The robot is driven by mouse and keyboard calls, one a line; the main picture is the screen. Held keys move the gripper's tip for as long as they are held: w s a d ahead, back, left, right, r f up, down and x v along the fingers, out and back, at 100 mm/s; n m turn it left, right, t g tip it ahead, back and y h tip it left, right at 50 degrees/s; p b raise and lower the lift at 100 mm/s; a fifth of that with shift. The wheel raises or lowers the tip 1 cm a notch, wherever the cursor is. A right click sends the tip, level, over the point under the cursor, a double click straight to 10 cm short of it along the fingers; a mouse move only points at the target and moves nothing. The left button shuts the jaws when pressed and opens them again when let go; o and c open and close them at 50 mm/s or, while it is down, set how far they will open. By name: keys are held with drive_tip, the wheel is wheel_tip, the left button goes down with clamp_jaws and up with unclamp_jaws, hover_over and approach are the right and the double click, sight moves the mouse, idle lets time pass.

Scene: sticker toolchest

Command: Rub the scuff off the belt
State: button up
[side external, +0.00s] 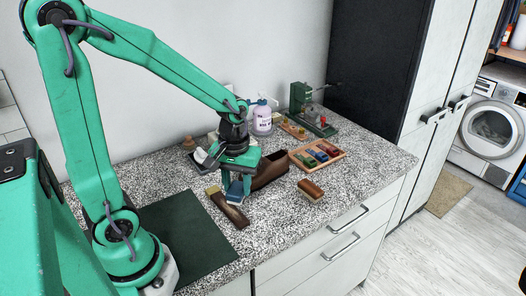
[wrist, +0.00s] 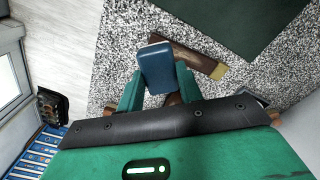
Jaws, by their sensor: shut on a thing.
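My gripper (side external: 238,178) is shut on a blue block (side external: 236,189), which sticks out below the fingers. In the wrist view the blue block (wrist: 157,66) sits between the two green fingers (wrist: 160,92). A dark brown strip with a yellowish end, apparently the belt (side external: 232,212), lies flat on the speckled worktop. In the wrist view the belt (wrist: 192,58) runs behind the block, which hides part of it. The block is over or beside the strip's right part; I cannot tell whether they touch.
A dark green mat (side external: 190,238) lies left of the strip. A brown brush-like block (side external: 311,190) and a wooden tray (side external: 338,158) of coloured pieces are to the right. A bottle (side external: 262,119) and a green machine (side external: 312,110) stand behind.

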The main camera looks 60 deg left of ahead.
drive_tip(key=shift+s+a+f+n, duration=0.15)
drive_tip(key=shift+s+a+n, duration=0.65)
drive_tip(key=shift+a, duration=0.15)
